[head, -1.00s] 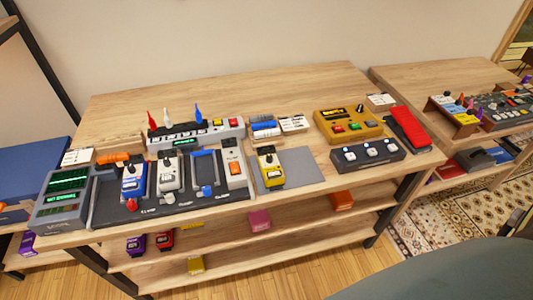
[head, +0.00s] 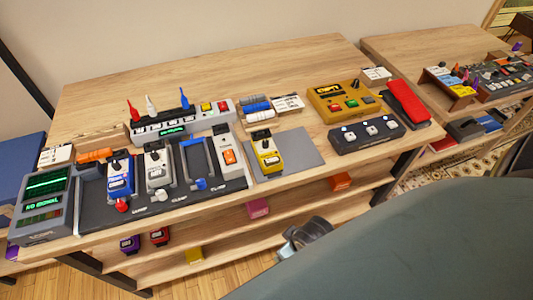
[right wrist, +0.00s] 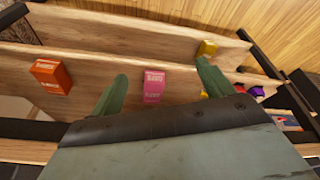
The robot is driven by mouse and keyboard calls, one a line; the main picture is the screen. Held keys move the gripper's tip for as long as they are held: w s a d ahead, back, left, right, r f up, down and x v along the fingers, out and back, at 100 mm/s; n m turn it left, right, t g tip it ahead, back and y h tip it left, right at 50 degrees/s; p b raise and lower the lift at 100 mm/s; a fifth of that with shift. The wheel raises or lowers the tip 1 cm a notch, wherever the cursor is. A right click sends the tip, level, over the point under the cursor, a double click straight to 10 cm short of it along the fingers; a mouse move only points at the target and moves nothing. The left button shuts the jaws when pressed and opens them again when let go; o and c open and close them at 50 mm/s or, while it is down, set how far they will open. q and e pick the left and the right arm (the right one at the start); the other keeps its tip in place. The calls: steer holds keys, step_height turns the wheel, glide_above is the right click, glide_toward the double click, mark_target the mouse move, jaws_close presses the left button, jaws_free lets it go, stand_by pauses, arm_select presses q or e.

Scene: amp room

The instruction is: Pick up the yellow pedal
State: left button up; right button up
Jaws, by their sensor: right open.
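A yellow pedal (head: 267,156) with a dark knob stands on a grey mat (head: 305,148) on the tabletop in the head view. A second, smaller-looking yellow pedal (head: 194,255) sits on a low shelf; a yellow pedal (right wrist: 206,48) also shows on a shelf in the right wrist view, partly behind a fingertip. My right gripper (right wrist: 161,74) is open and empty, its green fingers apart, facing the shelves. A pink pedal (right wrist: 154,86) appears between the fingers, apparently beyond them. My left gripper is out of view.
A black pedalboard (head: 150,205) with several pedals stands left of the mat. A mustard box (head: 345,102) and a dark footswitch unit (head: 365,135) are at the right. An orange pedal (right wrist: 51,76) is on the shelf. The table's back (head: 220,75) is clear.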

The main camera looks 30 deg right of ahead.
steer(key=w+a+r+n+t, duration=0.1)
steer(key=w+r+n+t, duration=0.1)
steer(key=w+r+t, duration=0.7)
steer(key=w+a+r+n+t, duration=0.2)
steer(key=w+r+t, duration=0.1)
steer(key=w+r, duration=1.1)
steer(key=a+r+n+y, duration=1.2)
steer(key=r+n+y, duration=0.1)
steer(key=n+y, duration=0.2)
steer(key=n+g+h, duration=1.2)
steer(key=g+h, duration=0.3)
glide_toward(266, 144)
steer(key=f, duration=0.4)
steer(key=f+b, duration=0.1)
steer(key=f, duration=0.2)
steer(key=shift+w+d, duration=0.1)
steer(key=shift+d, duration=0.2)
steer(key=f, duration=0.5)
steer(key=shift+a+f, duration=0.2)
steer(key=shift+f, duration=0.1)
